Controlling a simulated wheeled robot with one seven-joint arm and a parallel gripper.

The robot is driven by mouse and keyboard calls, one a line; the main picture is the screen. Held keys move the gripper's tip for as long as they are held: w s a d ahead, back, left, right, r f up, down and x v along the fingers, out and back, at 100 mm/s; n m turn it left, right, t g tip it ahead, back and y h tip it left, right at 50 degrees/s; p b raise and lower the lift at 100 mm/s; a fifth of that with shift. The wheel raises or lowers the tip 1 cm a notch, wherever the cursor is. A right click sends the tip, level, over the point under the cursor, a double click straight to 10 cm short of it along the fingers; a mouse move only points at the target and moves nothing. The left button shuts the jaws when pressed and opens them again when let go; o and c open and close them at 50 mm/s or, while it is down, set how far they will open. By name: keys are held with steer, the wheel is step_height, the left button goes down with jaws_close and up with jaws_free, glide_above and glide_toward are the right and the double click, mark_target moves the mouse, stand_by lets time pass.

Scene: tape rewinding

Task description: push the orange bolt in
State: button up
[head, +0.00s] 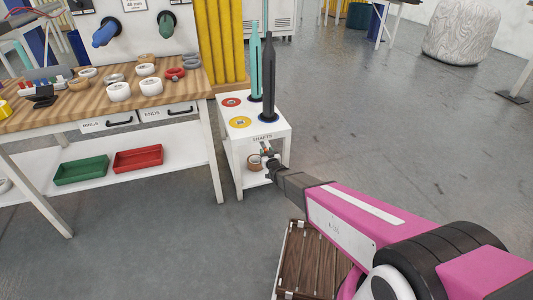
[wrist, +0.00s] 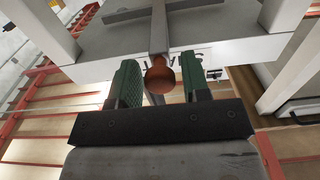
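The orange bolt shows in the wrist view as a round orange-brown knob (wrist: 160,78) at the end of a grey bar. The bar is on the underside of the white shaft stand (head: 240,142). My gripper (wrist: 161,88) has its two green fingers spread, one on each side of the knob, with narrow gaps beside it. I cannot tell how far in depth the fingertips are from the knob. In the head view my gripper (head: 268,160) is at the front of the stand, below the SHAFTS label, and hides most of the bolt area.
A teal shaft (head: 255,65) and a dark shaft (head: 269,75) stand upright on the stand. A brown tape roll (head: 254,162) shows beside my gripper. The wooden workbench (head: 60,112) is at the left. Open floor (head: 400,110) lies to the right.

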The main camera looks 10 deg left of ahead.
mark_target(264, 148)
jaws_close()
steer(key=shift+x, duration=1.75)
steer(key=shift+o, duration=1.9)
jaws_free()
steer(key=v, duration=1)
steer(key=shift+s+d, duration=0.3)
